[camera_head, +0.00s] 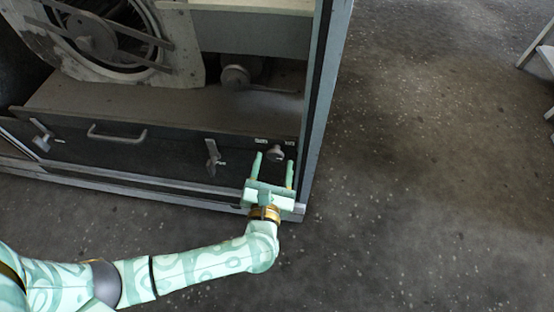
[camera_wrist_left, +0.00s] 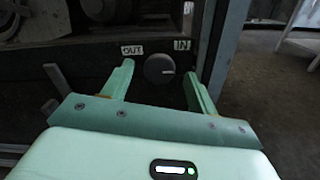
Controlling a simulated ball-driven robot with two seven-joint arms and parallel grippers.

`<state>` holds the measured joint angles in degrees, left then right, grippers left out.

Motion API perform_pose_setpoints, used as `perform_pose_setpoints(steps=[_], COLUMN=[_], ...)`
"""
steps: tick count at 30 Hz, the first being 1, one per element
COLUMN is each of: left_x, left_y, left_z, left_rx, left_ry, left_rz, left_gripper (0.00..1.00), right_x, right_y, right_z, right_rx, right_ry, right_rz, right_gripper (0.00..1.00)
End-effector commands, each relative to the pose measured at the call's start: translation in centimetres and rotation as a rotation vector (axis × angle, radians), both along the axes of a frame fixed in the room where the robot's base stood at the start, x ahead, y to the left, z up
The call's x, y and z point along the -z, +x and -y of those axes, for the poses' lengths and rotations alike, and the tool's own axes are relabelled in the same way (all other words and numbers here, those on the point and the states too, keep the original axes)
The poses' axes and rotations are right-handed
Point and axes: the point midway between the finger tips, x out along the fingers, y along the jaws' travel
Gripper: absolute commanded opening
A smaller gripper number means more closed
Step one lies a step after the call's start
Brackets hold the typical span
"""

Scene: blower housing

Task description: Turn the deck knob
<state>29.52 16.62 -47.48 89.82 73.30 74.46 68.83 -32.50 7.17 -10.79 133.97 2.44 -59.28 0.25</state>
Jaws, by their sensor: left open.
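The deck knob (camera_head: 275,154) is a small round dark knob on the front panel of the blower housing (camera_head: 150,155), near its right end. In the left wrist view the knob (camera_wrist_left: 159,69) sits between the OUT label (camera_wrist_left: 132,50) and the IN label (camera_wrist_left: 182,45), just below them. My left gripper (camera_head: 274,157) is open, its two green fingers pointing at the panel. In the left wrist view the fingers (camera_wrist_left: 158,80) stand one on each side of the knob, with gaps on both sides. I cannot tell how deep they reach. My right gripper is not in view.
Left on the panel are a bar handle (camera_head: 117,136) and two latches, one near the middle (camera_head: 213,157) and one at far left (camera_head: 42,137). A metal post (camera_head: 322,100) rises close right of the knob.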

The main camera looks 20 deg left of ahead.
Motion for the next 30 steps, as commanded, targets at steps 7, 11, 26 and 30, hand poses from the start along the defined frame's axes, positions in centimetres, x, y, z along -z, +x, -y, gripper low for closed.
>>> perform_pose_setpoints(steps=[7, 11, 26, 30], left_x=[0.0, -0.1, -0.1, -0.1], left_y=[1.8, 1.9, 1.8, 1.8], left_z=[-0.5, -0.5, -0.5, -0.5], left_rx=[0.001, 0.000, 0.000, -0.001], left_ry=[0.002, 0.002, 0.009, 0.039], left_rz=[-0.001, 0.000, -0.002, -0.010], left_gripper=[0.59, 0.59, 0.14, 0.14], right_x=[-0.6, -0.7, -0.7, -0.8], right_y=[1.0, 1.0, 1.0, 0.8], right_z=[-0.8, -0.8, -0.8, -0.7], right_rx=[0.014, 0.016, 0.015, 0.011], right_ry=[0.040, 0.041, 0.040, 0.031], right_rz=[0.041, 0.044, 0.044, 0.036], right_gripper=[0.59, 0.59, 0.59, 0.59])
